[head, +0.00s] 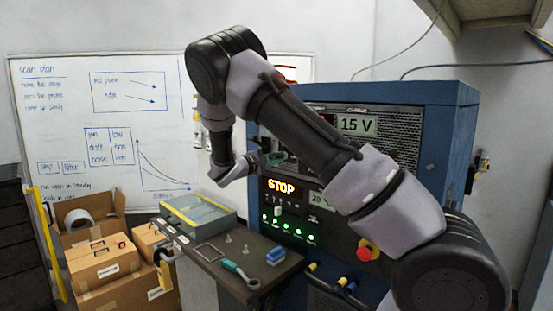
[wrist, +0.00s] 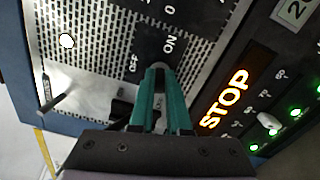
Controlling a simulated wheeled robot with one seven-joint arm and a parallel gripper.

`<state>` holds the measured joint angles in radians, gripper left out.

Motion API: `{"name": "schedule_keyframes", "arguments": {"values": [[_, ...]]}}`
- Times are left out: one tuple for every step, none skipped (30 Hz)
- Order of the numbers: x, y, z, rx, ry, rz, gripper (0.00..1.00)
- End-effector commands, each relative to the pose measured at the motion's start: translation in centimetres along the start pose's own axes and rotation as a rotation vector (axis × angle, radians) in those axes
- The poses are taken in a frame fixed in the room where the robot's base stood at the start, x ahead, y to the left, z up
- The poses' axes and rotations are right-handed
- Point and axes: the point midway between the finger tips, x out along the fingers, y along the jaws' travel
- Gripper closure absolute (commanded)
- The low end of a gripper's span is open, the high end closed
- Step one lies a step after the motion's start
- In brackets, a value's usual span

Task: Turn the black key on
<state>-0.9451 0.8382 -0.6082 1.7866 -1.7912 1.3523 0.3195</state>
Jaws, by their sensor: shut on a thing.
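My gripper (wrist: 160,78) reaches the perforated metal front of the blue cabinet, its teal fingers close together. It is shut on the black key (wrist: 158,66), of which only a small bit shows between the fingertips. An ON label lies just past the fingertips in the wrist view and an OFF label to their left. The key's exact angle is hidden by the fingers. In the head view my gripper (head: 276,157) is at the cabinet front, above the orange STOP display (head: 281,187), and the key is hidden.
The blue cabinet (head: 448,130) carries a 15 V display (head: 357,124), several green lights and a red knob (head: 368,250). Cardboard boxes (head: 102,262) stand at left.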

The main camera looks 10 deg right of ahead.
Motion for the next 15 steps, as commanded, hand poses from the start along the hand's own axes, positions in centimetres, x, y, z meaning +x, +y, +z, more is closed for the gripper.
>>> {"name": "schedule_keyframes", "arguments": {"values": [[-0.08,-0.11,-0.02,0.033,0.001,-0.001,1.0],[-0.08,-0.13,-0.02,0.054,0.001,-0.001,1.0],[-0.08,-0.15,-0.02,0.081,0.001,-0.001,1.0],[-0.08,-0.17,-0.03,0.1,0.001,-0.001,1.0],[-0.08,-0.19,-0.03,0.117,0.001,-0.001,1.0],[-0.08,-0.21,-0.03,0.139,0.001,-0.001,1.0],[-0.08,-0.23,-0.03,0.154,0.001,-0.001,1.0],[-0.08,-0.24,-0.03,0.168,0.001,-0.001,1.0],[-0.08,-0.26,-0.03,0.185,0.001,-0.001,1.0],[-0.08,-0.27,-0.03,0.196,0.001,-0.001,1.0],[-0.08,-0.28,-0.04,0.206,0.001,-0.001,1.0],[-0.08,-0.29,-0.04,0.219,0.001,-0.001,1.0],[-0.08,-0.3,-0.04,0.226,0.001,-0.001,1.0],[-0.08,-0.31,-0.04,0.233,0.001,-0.001,1.0],[-0.08,-0.32,-0.04,0.241,0.0,-0.001,1.0]]}}
